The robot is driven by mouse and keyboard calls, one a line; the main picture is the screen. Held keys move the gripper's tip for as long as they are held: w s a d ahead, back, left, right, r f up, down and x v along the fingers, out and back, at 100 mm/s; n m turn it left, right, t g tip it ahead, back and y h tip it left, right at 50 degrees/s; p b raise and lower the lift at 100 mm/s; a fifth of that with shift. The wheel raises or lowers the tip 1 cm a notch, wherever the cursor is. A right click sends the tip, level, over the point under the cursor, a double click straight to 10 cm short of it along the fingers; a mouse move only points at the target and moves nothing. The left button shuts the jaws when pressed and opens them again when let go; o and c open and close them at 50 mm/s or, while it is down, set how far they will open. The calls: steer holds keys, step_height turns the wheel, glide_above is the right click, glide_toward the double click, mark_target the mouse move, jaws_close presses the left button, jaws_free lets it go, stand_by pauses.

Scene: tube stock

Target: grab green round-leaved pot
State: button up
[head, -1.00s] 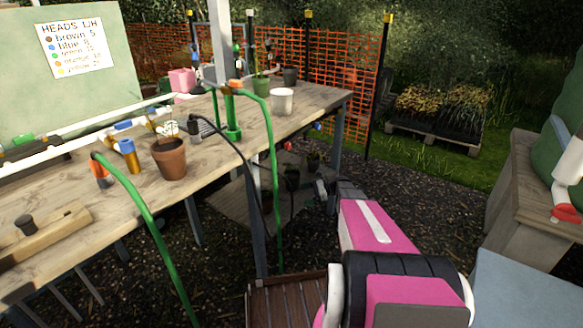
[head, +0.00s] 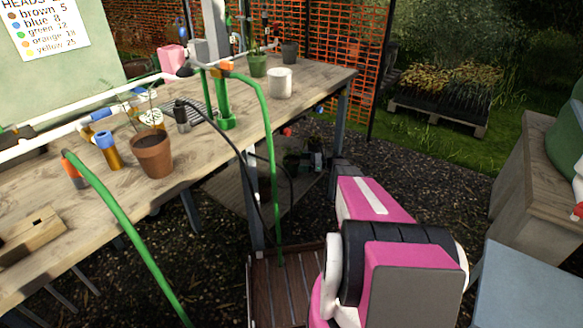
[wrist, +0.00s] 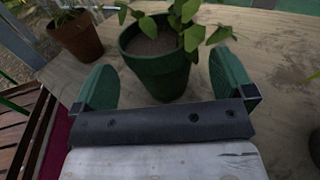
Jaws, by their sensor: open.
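In the wrist view a green pot (wrist: 155,72) of dark soil stands upright on pale wooden boards. It holds a plant with green, rounded leaves (wrist: 186,22). My gripper (wrist: 165,82) is open, with one green finger pad on each side of the pot and its dark palm bar in front. Visible gaps separate both pads from the pot wall. Nothing is gripped. In the head view my pink arm (head: 375,200) reaches down past the bench, and its end is small and dark among pots under the bench.
A terracotta pot (wrist: 76,36) with a plant stands left of the green pot. Above is the wooden bench (head: 225,150) with a terracotta pot (head: 153,154), a white pot (head: 281,82) and another green pot (head: 258,65). A green hose (head: 270,140) hangs near my arm.

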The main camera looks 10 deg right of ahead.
mark_target(293, 161)
steer(key=a, duration=0.5)
steer(key=shift+w+r, duration=0.1)
steer(key=shift+w, duration=0.25)
steer(key=c, duration=0.8)
steer(key=shift+o, duration=0.2)
